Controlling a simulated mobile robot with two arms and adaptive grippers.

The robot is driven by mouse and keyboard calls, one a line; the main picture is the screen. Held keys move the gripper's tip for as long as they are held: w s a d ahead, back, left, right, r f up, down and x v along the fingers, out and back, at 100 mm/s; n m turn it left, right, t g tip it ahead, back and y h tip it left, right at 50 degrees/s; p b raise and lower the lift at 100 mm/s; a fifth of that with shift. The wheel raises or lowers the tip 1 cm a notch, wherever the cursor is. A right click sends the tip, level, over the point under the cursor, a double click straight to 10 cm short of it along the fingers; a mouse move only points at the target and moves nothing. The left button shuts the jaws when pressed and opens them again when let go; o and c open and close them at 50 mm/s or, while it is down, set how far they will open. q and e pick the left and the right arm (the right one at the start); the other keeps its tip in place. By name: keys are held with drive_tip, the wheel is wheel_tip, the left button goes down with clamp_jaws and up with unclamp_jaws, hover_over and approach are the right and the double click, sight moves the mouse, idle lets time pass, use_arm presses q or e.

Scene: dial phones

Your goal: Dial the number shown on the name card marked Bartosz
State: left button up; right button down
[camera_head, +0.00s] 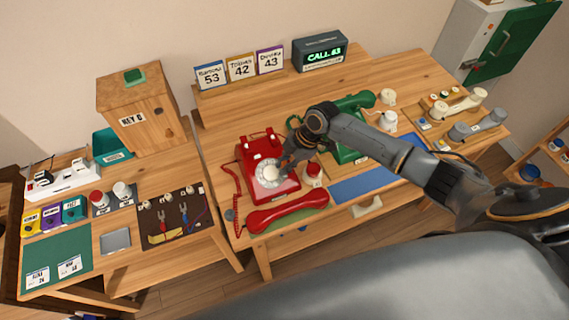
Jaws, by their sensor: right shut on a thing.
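The name card marked Bartosz (210,75) stands leftmost on the back shelf, blue-topped, and shows 53. The red phone (255,152) sits on the table with its pale round dial (267,174) facing up. Its red handset (288,211) lies off the phone, in front of it on the table. My right gripper (284,165) reaches in from the right, fingertips pointing down at the right edge of the dial and shut on it. The fingers hide that part of the dial. My left gripper is out of view.
Two other name cards, 42 (241,67) and 43 (270,60), stand beside Bartosz's. A display (320,52) glows CALL with a number. A green phone (345,152) is partly behind my arm. A red button (313,170) stands close right of the red phone. A wooden box (150,100) stands left.

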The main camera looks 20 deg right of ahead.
use_arm(q)
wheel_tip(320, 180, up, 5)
drive_tip(key=p, duration=0.4)
use_arm(e)
wheel_tip(320, 180, up, 6)
drive_tip(key=s, duration=0.3)
drive_tip(key=shift+r, duration=0.15)
drive_tip(key=shift+w, duration=0.1)
idle(0.6)
